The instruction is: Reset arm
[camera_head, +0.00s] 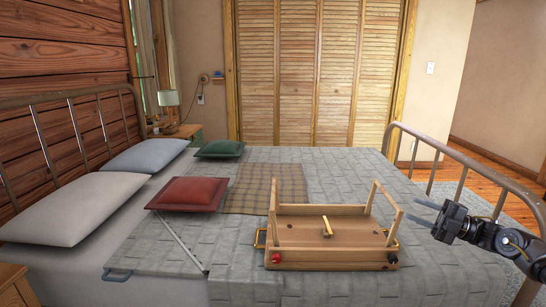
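My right gripper (428,214) comes in from the right edge, over the near right part of the bed. Its two thin grey fingers point left and stand apart, with nothing between them. The fingertips are just to the right of a wooden tray (300,257) with upright legs, which lies on the grey quilt. They look apart from it, though the depth is hard to tell. My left gripper is not in this view.
The bed (330,165) has a metal footboard (460,158) close behind my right arm. A red cushion (190,194), a green cushion (220,148), a checked cloth (268,188) and two pillows (75,207) lie on it. A nightstand (12,288) is at the near left.

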